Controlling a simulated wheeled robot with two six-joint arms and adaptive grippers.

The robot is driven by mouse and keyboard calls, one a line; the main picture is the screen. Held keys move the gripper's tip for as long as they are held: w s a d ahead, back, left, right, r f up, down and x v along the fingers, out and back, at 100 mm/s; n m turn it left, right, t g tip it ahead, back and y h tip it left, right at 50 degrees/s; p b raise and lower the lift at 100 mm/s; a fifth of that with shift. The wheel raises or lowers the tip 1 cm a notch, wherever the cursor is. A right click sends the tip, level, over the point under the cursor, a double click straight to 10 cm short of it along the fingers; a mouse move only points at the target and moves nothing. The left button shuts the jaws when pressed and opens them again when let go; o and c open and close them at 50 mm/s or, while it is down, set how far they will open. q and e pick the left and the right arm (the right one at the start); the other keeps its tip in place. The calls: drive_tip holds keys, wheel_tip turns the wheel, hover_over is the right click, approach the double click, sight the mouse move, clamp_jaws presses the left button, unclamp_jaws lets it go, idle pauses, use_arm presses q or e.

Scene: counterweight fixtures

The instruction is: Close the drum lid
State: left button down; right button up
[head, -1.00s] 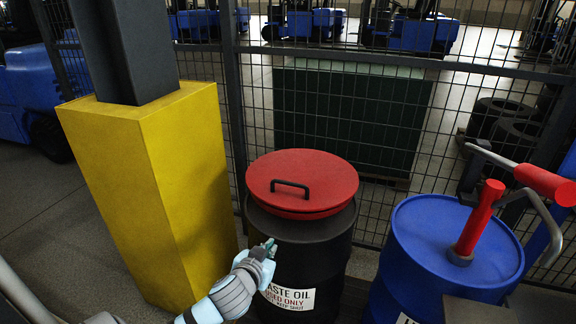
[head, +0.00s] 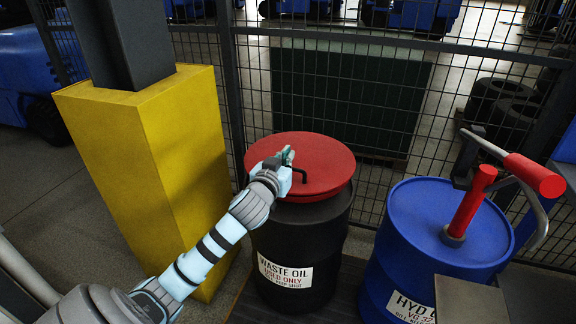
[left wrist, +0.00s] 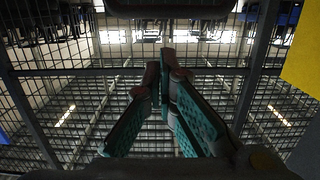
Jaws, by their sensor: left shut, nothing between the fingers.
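The black waste oil drum (head: 315,235) stands in the middle of the head view with a white label (head: 285,274). Its round red lid (head: 325,160) lies over the top, with a dark band of drum below its front edge. I cannot tell whether the lid is fully seated. A black handle on the lid is partly hidden by my left gripper (head: 287,155), which is shut and empty over the lid's left middle. Whether it touches is unclear. In the left wrist view its teal-padded fingers (left wrist: 160,75) meet at the tips, and the lid is not clearly visible.
A blue drum (head: 415,215) with a red-handled pump (head: 470,205) stands to the right. A yellow post guard (head: 140,150) stands to the left, close to my left arm. A mesh fence (head: 390,60) runs behind the drums, with tyres (head: 500,105) beyond it.

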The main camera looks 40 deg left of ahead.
use_arm(q)
drive_tip(key=shift+f, duration=0.55)
drive_tip(key=shift+s+d+f+b, duration=0.15)
drive_tip(key=shift+f+b, duration=0.2)
drive_tip(key=shift+f, duration=0.4)
drive_tip(key=shift+s+a+f+b, duration=0.15)
drive_tip(key=shift+f+b, duration=0.15)
drive_tip(key=shift+f, duration=0.45)
drive_tip(key=shift+d+r, duration=0.1)
drive_tip(key=shift+r, duration=0.05)
